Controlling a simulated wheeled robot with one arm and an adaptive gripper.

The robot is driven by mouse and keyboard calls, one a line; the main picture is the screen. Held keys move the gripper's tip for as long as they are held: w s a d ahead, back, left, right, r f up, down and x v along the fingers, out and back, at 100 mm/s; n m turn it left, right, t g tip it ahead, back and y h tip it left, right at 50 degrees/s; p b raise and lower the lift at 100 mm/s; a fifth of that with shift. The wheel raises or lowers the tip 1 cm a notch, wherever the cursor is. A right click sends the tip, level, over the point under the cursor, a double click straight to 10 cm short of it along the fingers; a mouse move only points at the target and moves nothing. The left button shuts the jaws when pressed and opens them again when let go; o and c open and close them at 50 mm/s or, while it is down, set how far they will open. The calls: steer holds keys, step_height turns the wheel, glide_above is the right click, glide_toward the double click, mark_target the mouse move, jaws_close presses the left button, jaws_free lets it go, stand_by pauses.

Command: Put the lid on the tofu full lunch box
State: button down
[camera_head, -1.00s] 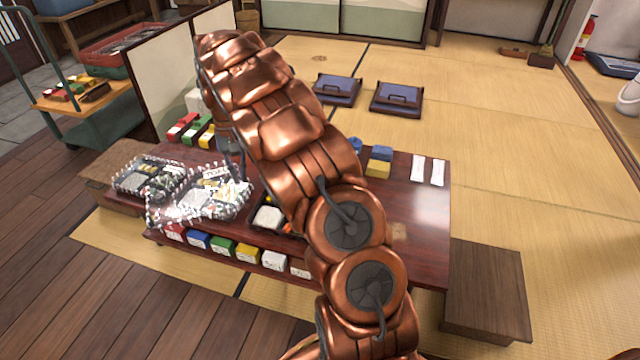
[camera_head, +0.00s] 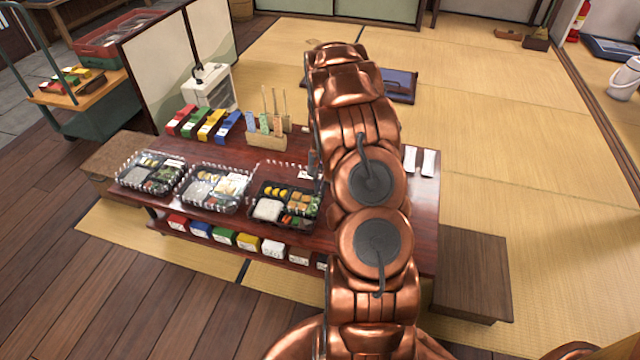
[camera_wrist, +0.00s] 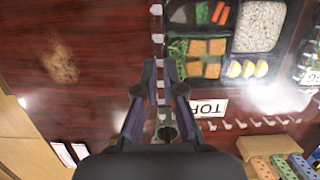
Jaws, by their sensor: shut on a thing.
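The black tofu lunch box (camera_head: 268,224) is open on the table, third in the row, with rice, vegetables, yellow slices and brown tofu cubes. It also shows in the wrist view (camera_wrist: 226,68). My gripper (camera_wrist: 161,78) is shut on the rim of a clear lid (camera_wrist: 157,38), whose edge shows as white dashes. In the wrist view the lid overlaps the box and reaches past its lower edge; a white label reading upside-down "TOF" shows there. I cannot tell the gap between lid and box.
Two lidded lunch boxes stand left of it, the middle one (camera_head: 214,188) and the leftmost (camera_head: 150,175). Colourful boxes (camera_head: 204,123) and a wooden holder (camera_head: 266,142) stand behind. The table (camera_wrist: 90,110) left of the gripper is mostly clear.

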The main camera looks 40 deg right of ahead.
steer(key=shift+f+b, duration=0.65)
steer(key=shift+f, duration=2.2)
steer(key=shift+a+f+p, duration=0.1)
steer(key=shift+f+p, duration=0.4)
steer(key=shift+f, duration=0.65)
stand_by(1.2)
steer(key=c, duration=0.7)
jaws_free()
steer(key=shift+r, duration=0.2)
steer(key=shift+r+p, duration=1.2)
steer(key=shift+r, duration=2.65)
